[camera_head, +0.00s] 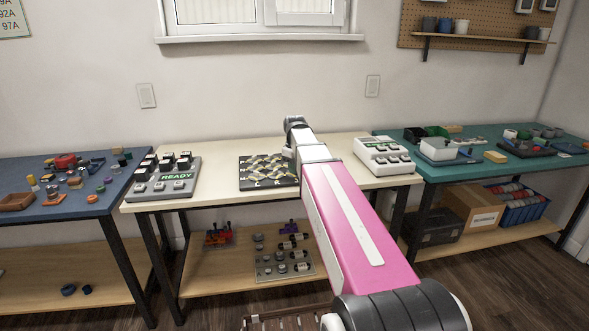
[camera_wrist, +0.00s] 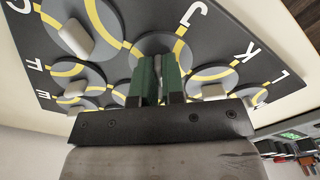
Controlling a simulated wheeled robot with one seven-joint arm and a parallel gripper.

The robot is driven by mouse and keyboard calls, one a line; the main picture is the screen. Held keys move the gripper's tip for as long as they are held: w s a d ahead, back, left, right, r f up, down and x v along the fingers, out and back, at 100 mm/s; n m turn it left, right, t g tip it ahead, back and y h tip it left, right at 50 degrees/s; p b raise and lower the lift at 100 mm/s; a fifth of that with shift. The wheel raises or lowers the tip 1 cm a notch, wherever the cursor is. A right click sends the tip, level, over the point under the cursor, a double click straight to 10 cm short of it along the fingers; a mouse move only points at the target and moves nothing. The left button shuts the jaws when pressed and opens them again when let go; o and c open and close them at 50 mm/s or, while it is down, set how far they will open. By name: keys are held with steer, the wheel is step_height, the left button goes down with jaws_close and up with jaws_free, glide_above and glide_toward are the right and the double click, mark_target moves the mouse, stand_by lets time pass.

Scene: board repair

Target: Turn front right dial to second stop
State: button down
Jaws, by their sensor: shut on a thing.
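A dark dial board (camera_head: 247,182) with yellow track lines and white letters lies on the cream table in the head view. The wrist view shows the board (camera_wrist: 228,42) close up, with several round grey dials, each with a pale raised grip. My gripper (camera_wrist: 158,62) has green pads and is shut on the grip of one dial (camera_wrist: 160,40), in the middle of that view. The pads hide most of this grip, so its pointing direction is unclear. A neighbouring dial (camera_wrist: 76,38) is at the left. In the head view my arm hides the board's right side and my fingertips are not visible.
A grey panel marked READY (camera_head: 163,180) stands left of the board. A white button box (camera_head: 384,157) stands to the right. Other dials, such as one at the right (camera_wrist: 212,90) in the wrist view, are close to my fingers.

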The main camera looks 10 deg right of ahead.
steer(key=shift+n, duration=0.6)
steer(key=c, duration=1.2)
jaws_free()
step_height(320, 180, up, 11)
steer(key=shift+f, duration=0.1)
